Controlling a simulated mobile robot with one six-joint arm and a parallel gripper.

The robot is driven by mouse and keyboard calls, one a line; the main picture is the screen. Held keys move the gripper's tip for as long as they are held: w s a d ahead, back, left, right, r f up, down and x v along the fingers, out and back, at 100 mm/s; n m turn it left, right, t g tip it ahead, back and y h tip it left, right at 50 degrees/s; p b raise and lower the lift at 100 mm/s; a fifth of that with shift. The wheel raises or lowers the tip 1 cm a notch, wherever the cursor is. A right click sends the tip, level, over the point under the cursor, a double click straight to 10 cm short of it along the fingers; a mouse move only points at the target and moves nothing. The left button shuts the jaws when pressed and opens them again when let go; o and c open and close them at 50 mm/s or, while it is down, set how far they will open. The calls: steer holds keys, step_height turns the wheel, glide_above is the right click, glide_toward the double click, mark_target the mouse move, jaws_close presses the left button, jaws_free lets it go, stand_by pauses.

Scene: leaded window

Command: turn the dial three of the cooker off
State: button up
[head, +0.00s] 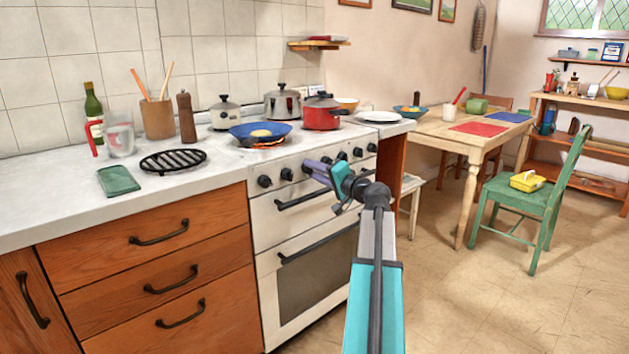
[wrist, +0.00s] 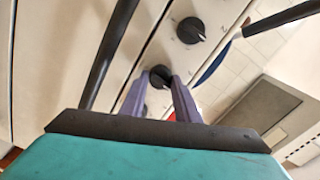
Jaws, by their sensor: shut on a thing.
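The white cooker (head: 318,262) stands in the worktop run, with a row of black dials along its front. My gripper (head: 308,166) is at this row in the head view, just right of the second dial (head: 286,174) from the left. It covers the dial there, which fits the third. In the wrist view the two purple fingers are shut on a black dial (wrist: 160,77), one on each side. A neighbouring dial (wrist: 191,30) with a pale pointer mark is free. The pointer of the held dial cannot be made out.
A blue pan (head: 249,131) with yellow food sits over a glowing orange-red burner. A red pot (head: 320,117) and other pots stand on the hob. The upper handle (head: 302,199) runs just below my gripper.

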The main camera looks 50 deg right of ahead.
steer(key=shift+n+b, duration=0.55)
steer(key=shift+n, duration=0.05)
steer(key=o, duration=1)
steer(key=shift+o, duration=0.2)
steer(key=shift+s, duration=0.1)
steer(key=s+p, duration=0.2)
steer(key=s, duration=1.1)
steer(key=shift+s+a+p, duration=0.3)
steer(key=shift+a+p, duration=0.05)
steer(key=shift+a, duration=0.1)
steer(key=shift+s, duration=0.1)
